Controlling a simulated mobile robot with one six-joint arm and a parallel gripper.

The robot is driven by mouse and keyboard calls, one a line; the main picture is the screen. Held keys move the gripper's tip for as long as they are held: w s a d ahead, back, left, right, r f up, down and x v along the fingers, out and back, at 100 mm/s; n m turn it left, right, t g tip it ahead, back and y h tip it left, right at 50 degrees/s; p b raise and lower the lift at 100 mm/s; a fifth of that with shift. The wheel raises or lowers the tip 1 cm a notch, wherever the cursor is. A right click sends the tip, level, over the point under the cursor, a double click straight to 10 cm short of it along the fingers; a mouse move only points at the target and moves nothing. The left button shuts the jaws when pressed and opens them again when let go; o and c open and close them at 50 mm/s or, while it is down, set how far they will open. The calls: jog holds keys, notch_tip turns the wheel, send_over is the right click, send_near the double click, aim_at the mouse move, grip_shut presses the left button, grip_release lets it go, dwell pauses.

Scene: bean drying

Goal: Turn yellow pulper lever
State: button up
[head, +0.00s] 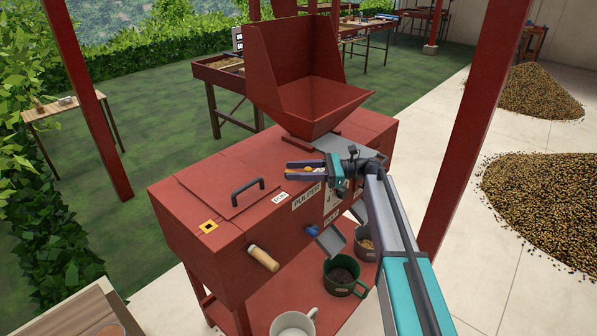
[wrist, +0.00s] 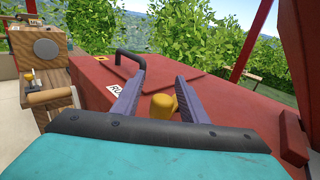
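The red pulper (head: 240,170) stands in the middle of the head view, with a hopper on top and a "PULPER" label on its front. In the head view only a small yellow bit shows at my gripper (head: 290,169). My gripper is open, its two purple fingers (wrist: 160,72) apart on either side of the knob. I cannot tell whether either finger touches it. The lever's lower part is hidden.
A blue knob (head: 313,230) and a wooden handle (head: 262,258) stick out from the pulper's front. A green bucket (head: 345,278) and a white mug (head: 293,322) stand below. A black handle (head: 248,190) rises from the lid. Bean heaps (head: 540,205) lie at right.

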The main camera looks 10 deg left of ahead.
jog(key=shift+w+d+f, duration=0.1)
jog(key=shift+w+d, duration=0.1)
jog(key=shift+d, duration=0.3)
jog(key=b+v, duration=0.3)
jog(key=v, duration=0.9)
jog(key=shift+d, duration=0.35)
